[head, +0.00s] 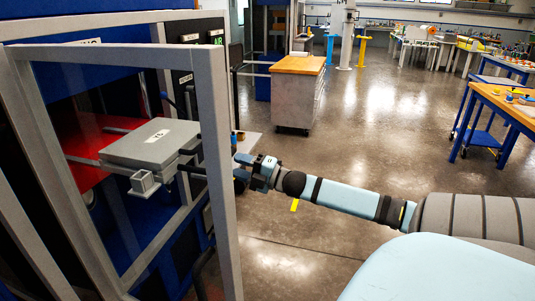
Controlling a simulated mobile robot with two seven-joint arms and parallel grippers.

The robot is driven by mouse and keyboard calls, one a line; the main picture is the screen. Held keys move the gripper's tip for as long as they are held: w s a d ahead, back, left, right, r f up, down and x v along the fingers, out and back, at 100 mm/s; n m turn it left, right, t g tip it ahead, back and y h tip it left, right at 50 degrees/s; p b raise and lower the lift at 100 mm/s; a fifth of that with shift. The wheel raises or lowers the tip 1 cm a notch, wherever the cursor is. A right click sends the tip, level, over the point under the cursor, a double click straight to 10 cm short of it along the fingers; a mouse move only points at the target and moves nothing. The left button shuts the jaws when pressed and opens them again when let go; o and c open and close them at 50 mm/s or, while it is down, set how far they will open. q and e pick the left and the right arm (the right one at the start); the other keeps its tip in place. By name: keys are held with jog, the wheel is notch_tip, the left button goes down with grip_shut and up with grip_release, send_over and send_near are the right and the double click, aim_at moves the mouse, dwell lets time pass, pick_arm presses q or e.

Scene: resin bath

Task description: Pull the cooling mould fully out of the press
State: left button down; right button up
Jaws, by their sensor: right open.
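The mould is a flat grey block (151,142) with a white label on top, at the left in the head view. It sits partly over a red plate (82,145) inside the press and juts out towards the front. A small open square bracket (144,182) sticks out at its near corner. The press has a grey frame (216,150), and its upright hides part of the space between mould and gripper. My right gripper (240,172) comes in from the right and is open, just right of that upright. I cannot tell whether it touches anything. My left gripper is out of view.
A grey cabinet with a wooden top (298,66) stands behind. Blue-legged workbenches (507,107) are at the far right. The floor (365,125) between them is clear. The press frame's uprights and bars stand close to my right arm.

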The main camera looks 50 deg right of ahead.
jog(key=v, duration=0.8)
jog(key=shift+s+d+p, duration=0.15)
jog(key=shift+s+p, duration=0.2)
jog(key=shift+s+f, duration=0.1)
